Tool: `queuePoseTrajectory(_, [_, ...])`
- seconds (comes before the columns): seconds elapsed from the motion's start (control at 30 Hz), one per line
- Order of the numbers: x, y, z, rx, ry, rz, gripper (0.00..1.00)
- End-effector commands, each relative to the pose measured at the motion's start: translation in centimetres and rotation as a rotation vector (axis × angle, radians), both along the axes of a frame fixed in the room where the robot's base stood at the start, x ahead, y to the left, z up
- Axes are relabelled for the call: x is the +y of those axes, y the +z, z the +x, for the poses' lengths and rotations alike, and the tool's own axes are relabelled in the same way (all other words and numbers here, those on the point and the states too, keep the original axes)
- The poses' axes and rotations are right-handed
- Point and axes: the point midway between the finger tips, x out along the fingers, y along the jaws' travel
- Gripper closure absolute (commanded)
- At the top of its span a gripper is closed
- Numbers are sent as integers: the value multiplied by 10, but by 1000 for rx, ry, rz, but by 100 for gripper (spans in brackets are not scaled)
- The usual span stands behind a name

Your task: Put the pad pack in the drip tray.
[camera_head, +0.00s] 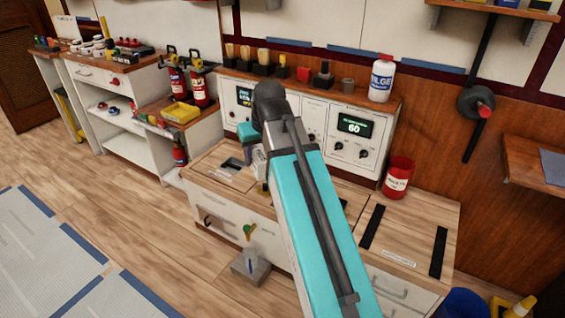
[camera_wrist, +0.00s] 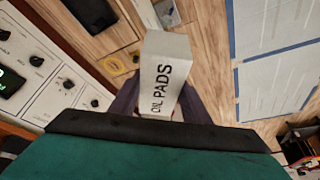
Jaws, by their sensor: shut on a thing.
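The pad pack (camera_wrist: 170,62), a pale grey-white box lettered "OIL PADS", is between the fingers of my gripper (camera_wrist: 158,98) in the wrist view. My gripper is shut on it and holds it above the wooden bench top. In the head view my arm hides most of the gripper and the pack. A black, shallow tray-like shape (camera_wrist: 92,12) shows at the top left of the wrist view. A dark recess (camera_head: 232,164) shows in the bench top in the head view, left of my arm. I cannot tell for sure which is the drip tray.
A white control panel (camera_head: 356,126) with knobs stands behind the bench. A red can (camera_head: 398,178) is on the bench at right, and a white bottle (camera_head: 381,78) stands above the panel. A yellow tray (camera_head: 180,112) and fire extinguishers (camera_head: 198,88) are at left. The floor at lower left is open.

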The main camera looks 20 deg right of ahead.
Motion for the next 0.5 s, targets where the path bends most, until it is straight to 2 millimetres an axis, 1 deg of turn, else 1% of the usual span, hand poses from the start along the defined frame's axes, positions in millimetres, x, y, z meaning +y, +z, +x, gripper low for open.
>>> queuePoseTrajectory(0.03, [15,8,3,-2,1,-1,87])
queuePoseTrajectory(0.1, [30,16,4,-1,-8,0,87])
queuePoseTrajectory(0.2, [48,25,5,-2,-18,0,87])
queuePoseTrajectory(0.33, [62,32,4,0,-27,0,87])
queuePoseTrajectory(0.5, [68,35,4,0,-34,0,87])
